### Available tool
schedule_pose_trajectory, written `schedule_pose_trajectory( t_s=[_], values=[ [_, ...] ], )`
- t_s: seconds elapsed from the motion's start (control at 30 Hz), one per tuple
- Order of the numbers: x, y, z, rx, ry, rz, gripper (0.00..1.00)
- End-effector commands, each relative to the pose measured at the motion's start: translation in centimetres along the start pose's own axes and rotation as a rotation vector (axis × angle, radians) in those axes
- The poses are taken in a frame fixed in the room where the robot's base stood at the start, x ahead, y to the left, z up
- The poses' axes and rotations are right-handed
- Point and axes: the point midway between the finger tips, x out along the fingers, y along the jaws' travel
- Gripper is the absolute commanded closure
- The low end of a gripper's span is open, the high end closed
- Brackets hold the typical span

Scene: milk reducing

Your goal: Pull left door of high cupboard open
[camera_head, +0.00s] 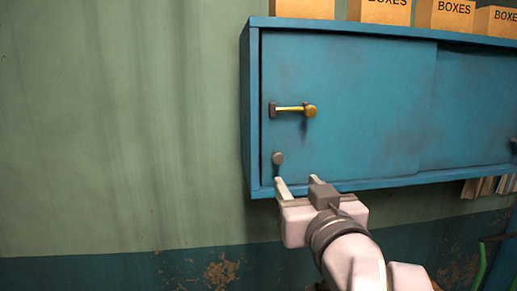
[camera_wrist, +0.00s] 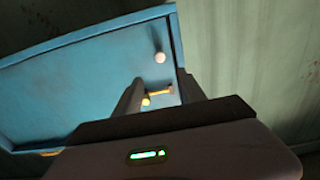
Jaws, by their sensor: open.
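The blue high cupboard (camera_head: 477,105) hangs on the wall, and its left door (camera_head: 360,95) looks shut. A small round grey knob (camera_head: 278,158) sits low near the door's left edge; it also shows in the wrist view (camera_wrist: 160,58). Above it in the head view, a yellow latch or handle (camera_head: 292,109) lies horizontal; it shows between my fingers in the wrist view (camera_wrist: 158,93). My gripper (camera_head: 298,181) is open and empty, near the door's lower left corner, just below the knob. I cannot tell its exact distance from the door.
Several orange boxes (camera_head: 381,11) stand on top of the cupboard. Papers or books (camera_head: 490,186) show under its right part. The green wall (camera_head: 120,120) left of the cupboard is bare. A green rail-like thing (camera_head: 481,268) is at the lower right.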

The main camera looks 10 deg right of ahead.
Motion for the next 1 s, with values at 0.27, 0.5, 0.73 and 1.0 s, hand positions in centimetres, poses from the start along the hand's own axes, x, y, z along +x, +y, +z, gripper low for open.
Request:
schedule_pose_trajectory(
  t_s=[0.27, 0.5, 0.73, 1.0],
  values=[
    [8.6, 0.0, 0.0, 0.001, -0.007, 0.0, 0.52],
    [13.3, 0.0, 0.0, 0.001, -0.004, 0.0, 0.52],
    [14.4, 0.0, 0.1, 0.001, -0.002, 0.0, 0.52],
    [14.3, 0.0, 0.1, 0.001, -0.002, 0.0, 0.74]
  ],
)
